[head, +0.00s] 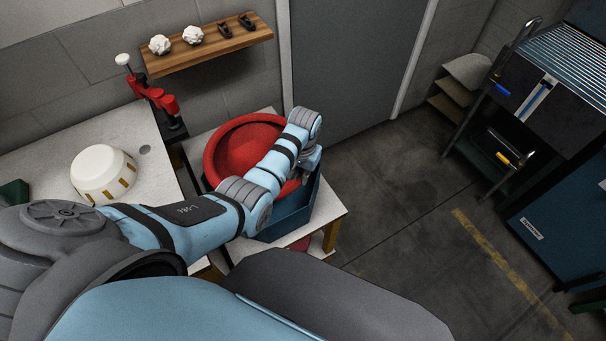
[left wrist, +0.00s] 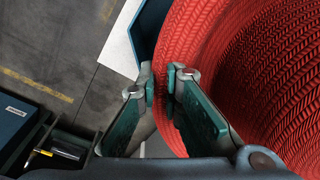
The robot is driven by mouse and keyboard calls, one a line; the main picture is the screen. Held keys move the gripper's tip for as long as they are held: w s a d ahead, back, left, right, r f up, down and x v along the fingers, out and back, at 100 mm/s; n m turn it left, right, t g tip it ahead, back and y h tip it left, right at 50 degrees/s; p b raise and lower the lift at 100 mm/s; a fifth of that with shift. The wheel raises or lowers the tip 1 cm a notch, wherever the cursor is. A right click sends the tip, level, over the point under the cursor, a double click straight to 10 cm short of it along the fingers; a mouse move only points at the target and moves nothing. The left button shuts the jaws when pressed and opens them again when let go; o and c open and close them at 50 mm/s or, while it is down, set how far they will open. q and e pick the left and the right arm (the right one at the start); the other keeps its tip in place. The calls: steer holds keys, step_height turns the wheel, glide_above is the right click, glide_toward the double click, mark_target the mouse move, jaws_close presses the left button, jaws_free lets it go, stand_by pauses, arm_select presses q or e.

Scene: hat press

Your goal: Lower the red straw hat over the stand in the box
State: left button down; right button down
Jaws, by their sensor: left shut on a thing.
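The red straw hat (head: 228,150) is at or just above the top of the blue box (head: 288,222) on a white table. It fills the right of the left wrist view (left wrist: 255,60). My left gripper (head: 312,158) is at the hat's right side. In the left wrist view its two fingers (left wrist: 162,84) are closed about the hat's edge. A strip of the blue box wall (left wrist: 147,35) shows beside the hat. The stand is hidden under the hat. I cannot tell whether the hat touches the box. My right gripper is not in view.
A white round form with tan marks (head: 103,172) and a red clamp-like tool (head: 157,97) are on the left table. A wooden shelf (head: 208,47) is on the wall behind. The floor to the right is open up to a blue cabinet (head: 550,210).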

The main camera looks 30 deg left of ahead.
arm_select(q)
step_height(320, 180, down, 15)
steer(key=b, duration=1.3)
steer(key=shift+s+a+f, duration=0.1)
steer(key=shift+f, duration=0.4)
steer(key=shift+f+b, duration=0.35)
steer(key=c, duration=1.7)
jaws_free()
steer(key=shift+o, duration=0.2)
steer(key=shift+r, duration=0.1)
